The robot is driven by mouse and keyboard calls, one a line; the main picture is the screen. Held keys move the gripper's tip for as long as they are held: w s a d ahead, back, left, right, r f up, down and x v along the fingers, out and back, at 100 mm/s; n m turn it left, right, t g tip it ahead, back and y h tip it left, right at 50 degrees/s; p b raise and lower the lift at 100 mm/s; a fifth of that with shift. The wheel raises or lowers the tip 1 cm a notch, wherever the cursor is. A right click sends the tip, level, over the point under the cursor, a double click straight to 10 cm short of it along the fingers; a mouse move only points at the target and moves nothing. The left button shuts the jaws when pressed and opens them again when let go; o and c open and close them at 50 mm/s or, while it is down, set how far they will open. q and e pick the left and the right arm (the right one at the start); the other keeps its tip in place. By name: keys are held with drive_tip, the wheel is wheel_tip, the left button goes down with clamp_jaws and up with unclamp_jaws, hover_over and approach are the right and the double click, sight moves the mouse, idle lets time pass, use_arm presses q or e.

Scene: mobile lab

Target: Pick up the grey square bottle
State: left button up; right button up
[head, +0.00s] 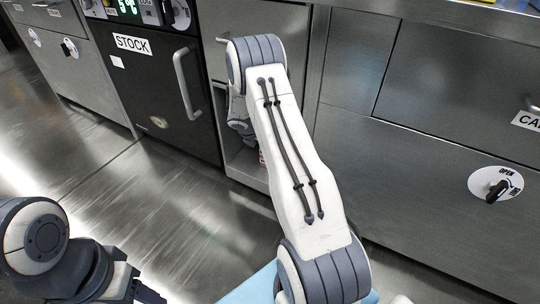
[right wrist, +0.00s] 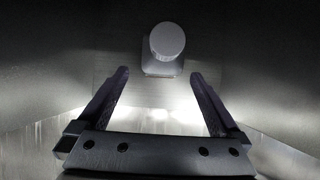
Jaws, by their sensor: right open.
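The grey square bottle (right wrist: 162,66) shows in the right wrist view. It has a round pale cap (right wrist: 167,40) and a darker squarish body, and stands inside a dim metal compartment. My right gripper (right wrist: 160,76) is open, with one finger on each side of the bottle in the picture. The bottle appears at or just beyond the fingertips, and I see no contact. In the head view my right arm reaches into an open compartment (head: 243,165), which hides the gripper and bottle. My left gripper (head: 140,291) is at the bottom left edge, mostly cut off.
The compartment walls stand close around my right arm. To its left is a black unit (head: 160,95) marked STOCK with a vertical handle (head: 187,85). To the right are steel cabinet fronts with a dial (head: 496,184). The metal floor (head: 150,210) at left is clear.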

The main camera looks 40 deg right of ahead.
drive_tip(key=b+x, duration=0.4)
drive_tip(key=x, duration=0.2)
drive_tip(key=shift+s+f, duration=0.1)
drive_tip(key=shift+f, duration=0.1)
drive_tip(key=shift+d+f+b, duration=0.3)
drive_tip(key=shift+b, duration=0.1)
drive_tip(key=shift+r, duration=0.1)
clamp_jaws()
